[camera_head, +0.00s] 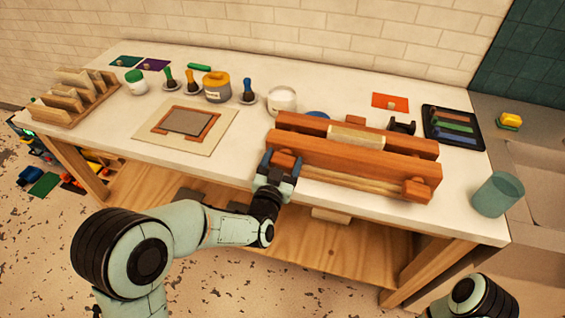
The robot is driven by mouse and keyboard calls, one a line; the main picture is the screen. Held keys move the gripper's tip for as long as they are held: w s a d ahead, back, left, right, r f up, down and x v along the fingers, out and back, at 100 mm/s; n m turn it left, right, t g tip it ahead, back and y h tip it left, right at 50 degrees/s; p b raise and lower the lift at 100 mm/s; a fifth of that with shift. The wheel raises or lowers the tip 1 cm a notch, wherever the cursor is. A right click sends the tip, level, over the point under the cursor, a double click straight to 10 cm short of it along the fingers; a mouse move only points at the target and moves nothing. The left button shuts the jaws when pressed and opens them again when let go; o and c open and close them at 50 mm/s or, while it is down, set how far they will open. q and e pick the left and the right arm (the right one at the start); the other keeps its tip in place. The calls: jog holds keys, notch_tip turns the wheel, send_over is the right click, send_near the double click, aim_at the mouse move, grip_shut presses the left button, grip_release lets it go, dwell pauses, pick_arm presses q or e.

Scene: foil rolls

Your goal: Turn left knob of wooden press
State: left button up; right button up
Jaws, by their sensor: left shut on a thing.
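The wooden press (350,163) stands at the front right of the white table, made of two long orange-brown beams with a pale block (355,139) between them. Its left knob (284,160) is on the front face at the left end. My left gripper (281,165) is at this knob, its dark fingers shut around it and partly hiding it. The right knob (417,189) sticks out at the press's right end, free. Of my right arm only a link shows at the bottom right; its gripper is out of view.
The white table (230,160) also holds a framed board (188,122), jars, brushes and a wooden rack (75,97). A dark tray (452,127) lies right of the press. A wooden shelf is below.

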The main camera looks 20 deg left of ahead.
pick_arm(q)
jog(key=shift+r, duration=0.1)
jog(key=o, duration=1)
jog(key=shift+s, duration=0.1)
jog(key=shift+s+a+b, duration=0.2)
jog(key=shift+s+b, duration=4.2)
jog(key=shift+s, duration=2.25)
pick_arm(e)
notch_tip(320, 180, down, 7)
jog(key=w+t, duration=0.1)
jog(key=w, duration=0.1)
jog(key=shift+f, duration=0.2)
